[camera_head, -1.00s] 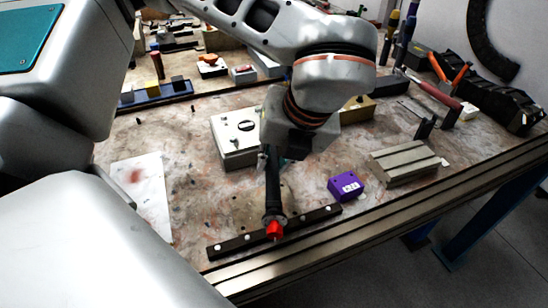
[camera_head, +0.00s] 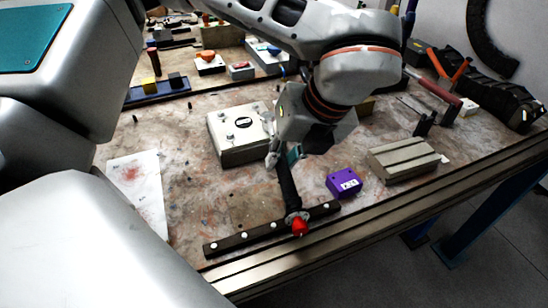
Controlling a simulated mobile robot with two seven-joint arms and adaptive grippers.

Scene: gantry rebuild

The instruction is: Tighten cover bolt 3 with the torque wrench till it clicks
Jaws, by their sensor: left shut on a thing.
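The torque wrench (camera_head: 289,192) has a black handle with a red end, which points toward the front edge of the table. My left gripper (camera_head: 284,157) is shut on the wrench near its far part. The wrench's head is hidden or too small to make out by the gripper. A pale box with a cover (camera_head: 240,150) lies just left of the gripper. Its top shows a dark round mark and several small bolts. I cannot read which bolt is number 3, or tell whether the wrench is seated on a bolt. My right gripper is out of view.
A dark bar with pale studs (camera_head: 262,234) lies along the front, close to the wrench's red end. A purple box (camera_head: 344,183) and a grooved grey block (camera_head: 403,159) stand to the right. A white stained sheet (camera_head: 137,185) lies left. Bare tabletop separates sheet and bar.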

